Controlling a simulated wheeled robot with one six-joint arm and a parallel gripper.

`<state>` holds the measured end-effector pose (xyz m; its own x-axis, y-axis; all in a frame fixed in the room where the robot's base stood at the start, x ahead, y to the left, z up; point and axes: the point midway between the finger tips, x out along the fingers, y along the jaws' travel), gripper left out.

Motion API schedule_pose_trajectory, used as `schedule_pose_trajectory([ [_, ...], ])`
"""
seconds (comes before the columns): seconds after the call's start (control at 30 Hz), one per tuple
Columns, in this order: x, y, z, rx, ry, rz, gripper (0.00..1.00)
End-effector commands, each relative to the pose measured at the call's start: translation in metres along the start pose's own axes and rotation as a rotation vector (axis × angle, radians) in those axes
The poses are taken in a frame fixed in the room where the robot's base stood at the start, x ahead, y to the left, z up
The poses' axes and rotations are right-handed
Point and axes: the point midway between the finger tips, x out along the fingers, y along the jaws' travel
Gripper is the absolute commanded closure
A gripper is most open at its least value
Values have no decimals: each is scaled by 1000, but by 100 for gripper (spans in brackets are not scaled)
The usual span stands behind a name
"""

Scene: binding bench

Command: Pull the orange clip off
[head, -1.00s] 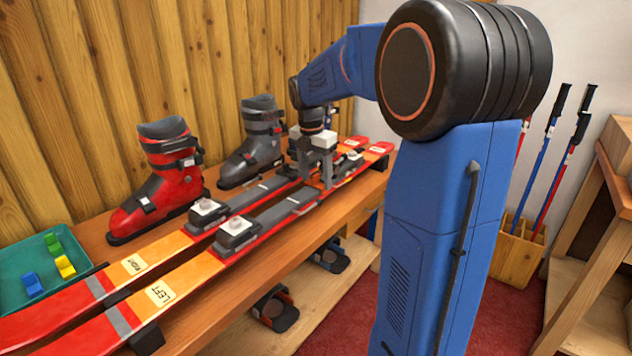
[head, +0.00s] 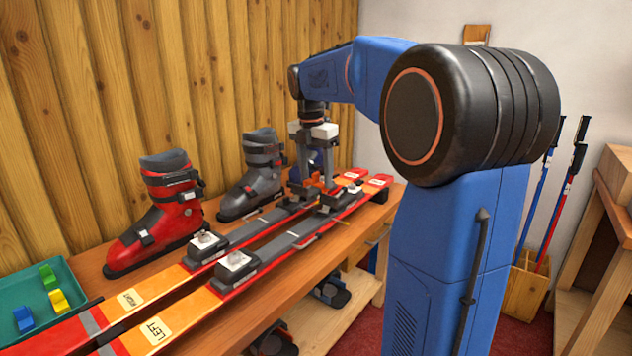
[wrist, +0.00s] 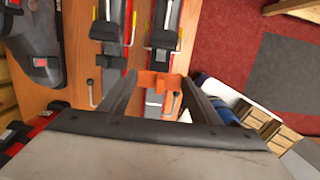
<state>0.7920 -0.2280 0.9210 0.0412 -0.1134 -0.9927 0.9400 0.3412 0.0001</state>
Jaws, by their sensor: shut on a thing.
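The orange clip (wrist: 158,80) is between the fingers of my gripper (wrist: 158,98), which is shut on it, in the wrist view. In the head view a small orange part of the clip (head: 314,182) shows between the fingertips of my gripper (head: 316,184), just above the bindings at the far end of the skis. Below it in the wrist view is the ski nearer the bench's front edge (wrist: 165,14), marked LEFT in the head view (head: 190,312). The clip looks raised over this ski; I cannot tell the exact gap.
The ski marked RIGHT (head: 90,321) lies parallel, nearer the wall. A red boot (head: 168,215) and a grey boot (head: 255,182) stand behind the skis. A green tray (head: 70,285) holds small green, yellow and blue pieces at the left. Poles stand in a wooden box (head: 524,288).

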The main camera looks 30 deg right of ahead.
Motion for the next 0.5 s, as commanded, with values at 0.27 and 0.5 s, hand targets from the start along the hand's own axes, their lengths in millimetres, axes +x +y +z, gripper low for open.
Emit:
schedule_pose_trajectory([
  [0.27,-11,0,1,0,0,0,65],
  [0.5,-21,0,3,0,0,1,65],
])
